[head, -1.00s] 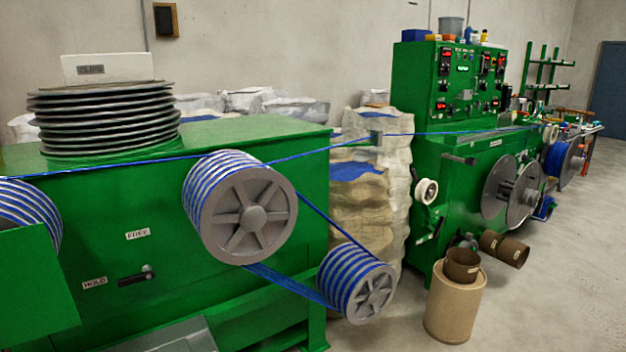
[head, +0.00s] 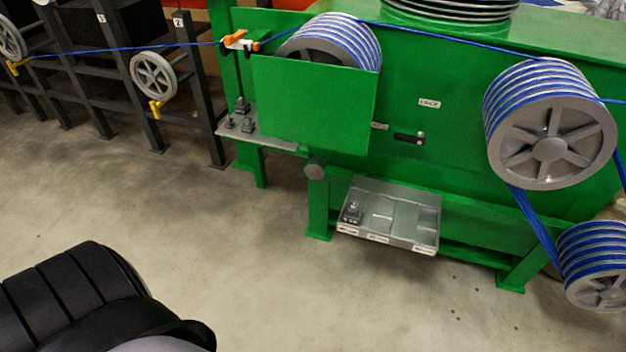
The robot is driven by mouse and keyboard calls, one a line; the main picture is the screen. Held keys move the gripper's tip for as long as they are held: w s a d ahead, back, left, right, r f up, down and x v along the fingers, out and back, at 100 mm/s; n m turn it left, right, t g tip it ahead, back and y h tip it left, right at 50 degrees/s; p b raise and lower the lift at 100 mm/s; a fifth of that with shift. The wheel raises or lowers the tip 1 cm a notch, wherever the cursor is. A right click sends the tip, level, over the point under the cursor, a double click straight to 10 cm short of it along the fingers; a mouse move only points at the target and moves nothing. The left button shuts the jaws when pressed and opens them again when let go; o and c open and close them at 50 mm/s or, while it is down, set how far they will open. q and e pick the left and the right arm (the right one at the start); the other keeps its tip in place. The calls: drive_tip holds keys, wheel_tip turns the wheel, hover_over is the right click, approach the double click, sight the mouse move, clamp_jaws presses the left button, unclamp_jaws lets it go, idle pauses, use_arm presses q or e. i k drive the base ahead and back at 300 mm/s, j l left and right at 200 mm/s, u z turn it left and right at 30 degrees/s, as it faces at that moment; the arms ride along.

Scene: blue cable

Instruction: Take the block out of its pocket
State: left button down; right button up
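A small dark metal block (head: 352,212) sits in the left part of a shallow grey metal tray (head: 400,245). The tray has several pockets and white labels on its front edge. It is fixed low on the front of the green machine. The other pockets look empty. The block is small in this view, so how deep it sits cannot be told. Neither of my grippers is in view.
Several similar dark metal pieces (head: 242,105) stand on a grey ledge (head: 265,142) at left. Blue cable runs over grooved wheels (head: 550,148) at right. A green panel (head: 310,105) and a lever (head: 408,138) are above the tray. The floor before it is clear.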

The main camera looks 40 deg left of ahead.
sight(351, 215)
drive_tip(key=u, duration=0.8)
drive_tip(key=z, duration=0.25)
drive_tip(key=i+j+z, duration=0.15)
drive_tip(key=j+z, duration=0.2)
drive_tip(key=i+j+z, duration=0.15)
drive_tip(key=j+z, duration=0.2)
drive_tip(key=i+j+z, duration=0.1)
drive_tip(key=j+z, duration=0.25)
